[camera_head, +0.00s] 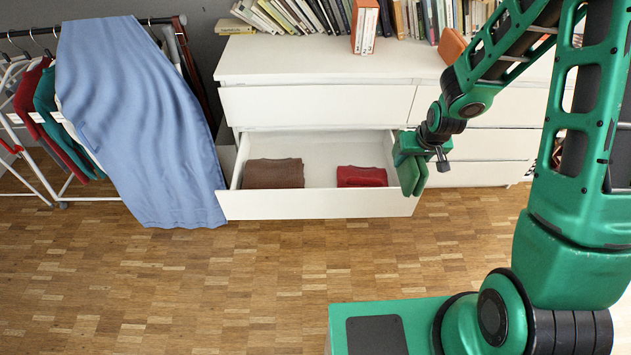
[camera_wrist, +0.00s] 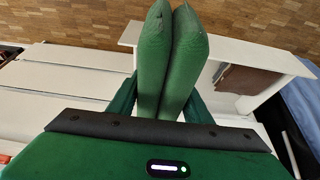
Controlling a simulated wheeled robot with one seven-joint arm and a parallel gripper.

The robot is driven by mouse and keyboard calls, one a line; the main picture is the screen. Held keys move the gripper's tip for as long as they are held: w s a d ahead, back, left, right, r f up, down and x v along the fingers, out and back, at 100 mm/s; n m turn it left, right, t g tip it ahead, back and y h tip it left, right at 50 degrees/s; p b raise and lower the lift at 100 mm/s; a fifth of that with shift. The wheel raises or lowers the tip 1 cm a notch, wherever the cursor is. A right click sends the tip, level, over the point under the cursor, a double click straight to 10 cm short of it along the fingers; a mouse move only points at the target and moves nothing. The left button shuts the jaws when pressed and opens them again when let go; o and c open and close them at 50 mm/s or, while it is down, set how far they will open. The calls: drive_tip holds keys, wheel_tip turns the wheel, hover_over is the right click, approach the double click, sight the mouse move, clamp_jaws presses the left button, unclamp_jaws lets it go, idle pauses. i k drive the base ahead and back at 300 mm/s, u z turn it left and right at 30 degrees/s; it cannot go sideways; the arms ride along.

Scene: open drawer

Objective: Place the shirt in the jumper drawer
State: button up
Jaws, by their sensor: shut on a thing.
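A white drawer (camera_head: 320,204) stands open at the bottom of the dresser. A brown folded garment (camera_head: 273,173) lies in its left part and a red folded garment (camera_head: 361,176) in its right part. I cannot tell which is the shirt. My gripper (camera_head: 411,187) points down at the drawer's right front corner. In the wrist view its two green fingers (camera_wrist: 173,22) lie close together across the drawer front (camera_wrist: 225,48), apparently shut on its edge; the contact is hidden. The brown garment also shows in the wrist view (camera_wrist: 246,79); the red one is hidden there.
The white dresser (camera_head: 320,62) carries a row of books (camera_head: 290,14) on top. At the left, a clothes rack (camera_head: 90,26) holds hanging garments and a large blue cloth (camera_head: 140,120) that reaches down beside the drawer. The wooden floor (camera_head: 200,280) in front is clear.

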sight(321, 185)
drive_tip(key=u, duration=1.5)
drive_tip(key=i, duration=0.9)
drive_tip(key=z, duration=1)
